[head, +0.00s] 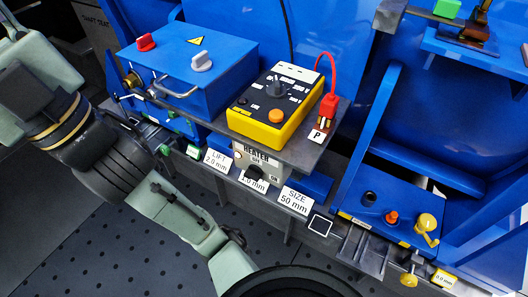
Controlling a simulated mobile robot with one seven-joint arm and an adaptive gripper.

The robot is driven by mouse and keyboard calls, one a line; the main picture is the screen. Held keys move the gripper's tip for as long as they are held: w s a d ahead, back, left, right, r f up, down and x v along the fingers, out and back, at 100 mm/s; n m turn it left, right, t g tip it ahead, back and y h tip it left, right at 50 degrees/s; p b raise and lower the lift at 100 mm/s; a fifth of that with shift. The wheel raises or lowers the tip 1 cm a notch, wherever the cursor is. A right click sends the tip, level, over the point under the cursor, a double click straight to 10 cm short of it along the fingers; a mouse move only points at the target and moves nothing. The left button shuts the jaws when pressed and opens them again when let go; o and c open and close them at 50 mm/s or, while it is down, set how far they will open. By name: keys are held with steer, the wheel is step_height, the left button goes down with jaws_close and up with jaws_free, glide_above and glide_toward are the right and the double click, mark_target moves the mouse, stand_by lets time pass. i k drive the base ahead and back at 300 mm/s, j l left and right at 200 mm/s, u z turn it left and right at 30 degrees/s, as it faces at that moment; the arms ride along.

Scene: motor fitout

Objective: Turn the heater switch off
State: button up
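The heater switch (255,173) is a small black knob on a light grey box. The box carries a "HEATER" label, with "OFF" above the knob and "ON" to its lower right. My gripper is not visible in this view.
A blue box (188,62) with a handle, a red knob and a grey knob stands left of the meter. A red plug (328,103) is at the shelf's right end. White size cards (297,200) flank the switch. A blue panel with knobs (385,215) lies right.

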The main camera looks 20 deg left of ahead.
mark_target(254, 173)
steer(key=k+j+z, duration=0.2)
steer(key=k+z, duration=0.6)
steer(key=z, duration=0.15)
